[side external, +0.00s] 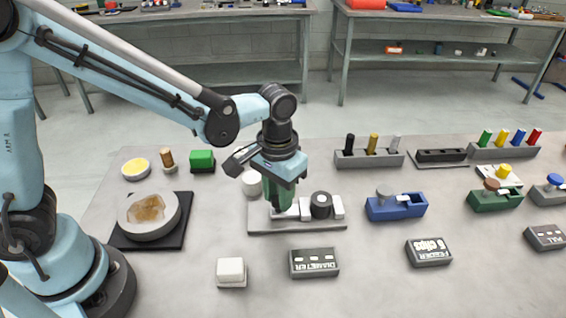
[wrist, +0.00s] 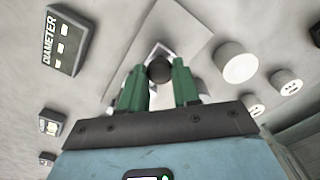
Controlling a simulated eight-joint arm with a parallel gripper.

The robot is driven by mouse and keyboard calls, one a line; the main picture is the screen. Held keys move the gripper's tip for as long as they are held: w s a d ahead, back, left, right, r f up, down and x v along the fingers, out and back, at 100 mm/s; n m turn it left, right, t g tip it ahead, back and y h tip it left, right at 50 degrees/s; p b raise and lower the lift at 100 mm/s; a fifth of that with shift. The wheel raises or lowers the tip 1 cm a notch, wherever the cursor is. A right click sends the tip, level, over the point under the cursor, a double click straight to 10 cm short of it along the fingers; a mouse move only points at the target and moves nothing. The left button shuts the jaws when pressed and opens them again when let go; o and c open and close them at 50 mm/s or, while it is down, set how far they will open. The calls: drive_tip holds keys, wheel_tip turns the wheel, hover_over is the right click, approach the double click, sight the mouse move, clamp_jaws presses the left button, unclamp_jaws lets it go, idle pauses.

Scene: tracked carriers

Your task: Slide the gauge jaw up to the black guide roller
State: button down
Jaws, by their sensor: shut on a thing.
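The pale gauge plate (side external: 297,229) lies on the bench and also shows in the wrist view (wrist: 184,22). The black guide roller (side external: 320,206) stands upright on it, with a white block (side external: 338,207) at its right. The white gauge jaw (side external: 305,209) is just left of the roller; whether they touch I cannot tell. My gripper (side external: 281,203) is down at the plate's left part, its green fingers shut on the jaw, which they partly hide. In the wrist view, the roller (wrist: 159,69) appears between and just beyond the fingertips of my gripper (wrist: 158,74).
A white cylinder (side external: 251,184) stands behind the plate. A DIAMETER box (side external: 314,263) and a white block (side external: 231,271) lie in front. A blue fixture (side external: 396,207) is to the right. A round dish (side external: 149,214) on a black mat is to the left.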

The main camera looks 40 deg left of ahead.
drive_tip(key=shift+w+d, duration=0.2)
drive_tip(key=c, duration=0.8)
unclamp_jaws()
drive_tip(key=shift+r, duration=0.1)
wheel_tip(320, 180, up, 12)
drive_tip(key=shift+a, duration=0.15)
idle(0.7)
